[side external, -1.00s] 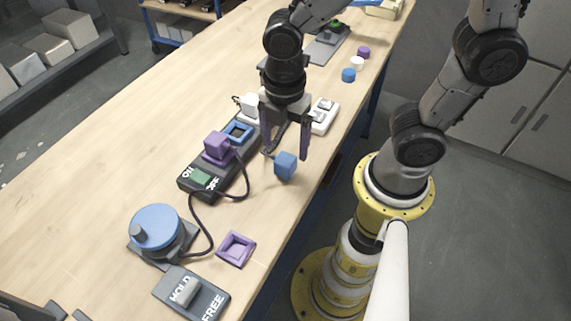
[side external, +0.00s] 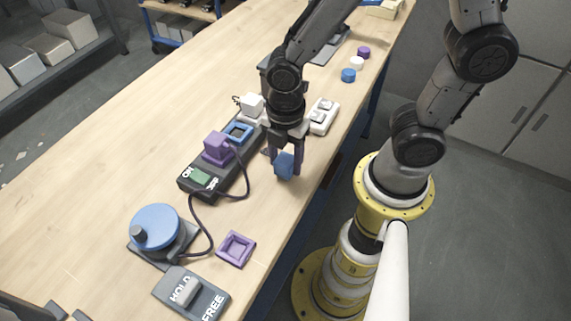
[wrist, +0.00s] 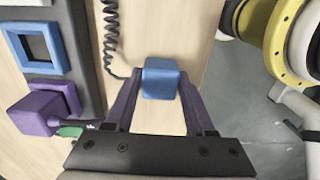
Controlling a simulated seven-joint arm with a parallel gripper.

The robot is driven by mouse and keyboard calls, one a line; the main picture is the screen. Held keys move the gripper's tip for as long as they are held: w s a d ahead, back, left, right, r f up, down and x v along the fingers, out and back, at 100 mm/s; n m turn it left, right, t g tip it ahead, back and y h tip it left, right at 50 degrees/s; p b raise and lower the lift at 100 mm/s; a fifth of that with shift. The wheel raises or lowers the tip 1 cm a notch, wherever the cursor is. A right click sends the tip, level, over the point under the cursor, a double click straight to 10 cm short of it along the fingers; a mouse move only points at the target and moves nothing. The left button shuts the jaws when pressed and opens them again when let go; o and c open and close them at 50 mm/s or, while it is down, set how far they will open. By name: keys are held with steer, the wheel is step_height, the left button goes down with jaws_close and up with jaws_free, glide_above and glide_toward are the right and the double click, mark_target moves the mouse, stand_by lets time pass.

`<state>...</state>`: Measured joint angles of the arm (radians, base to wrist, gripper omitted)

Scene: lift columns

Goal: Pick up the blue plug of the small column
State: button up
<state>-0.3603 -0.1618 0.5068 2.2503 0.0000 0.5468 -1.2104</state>
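The blue plug (side external: 284,165) is a small blue block near the table's right edge, beside the dark socket strip. It also shows in the wrist view (wrist: 160,79), between the tips of my gripper's purple fingers. My gripper (side external: 285,168) points down over the plug in the side view, with one finger on each side. In the wrist view my gripper (wrist: 158,92) is open, with the fingers spread wider towards their base. I cannot tell whether the fingertips touch the plug. A dark coiled cord (wrist: 112,45) runs up to the plug.
The dark strip (side external: 187,182) holds a purple plug (side external: 217,146), a blue-rimmed socket (side external: 238,132) and a green switch (side external: 200,177). A blue dial (side external: 157,226), a purple square frame (side external: 236,249) and a HOLD/FREE switch (side external: 190,293) stand nearer.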

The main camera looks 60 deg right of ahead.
mark_target(288, 159)
steer(key=c, duration=0.8)
steer(key=shift+o, duration=0.2)
steer(key=shift+r, duration=0.15)
steer(key=shift+r, duration=0.25)
steer(key=r, duration=0.3)
steer(key=shift+s+d+r, duration=0.1)
steer(key=shift+s, duration=0.1)
steer(key=s+d+r, duration=0.4)
steer(key=s+r, duration=0.5)
steer(key=s, duration=0.3)
steer(key=shift+s+d, duration=0.4)
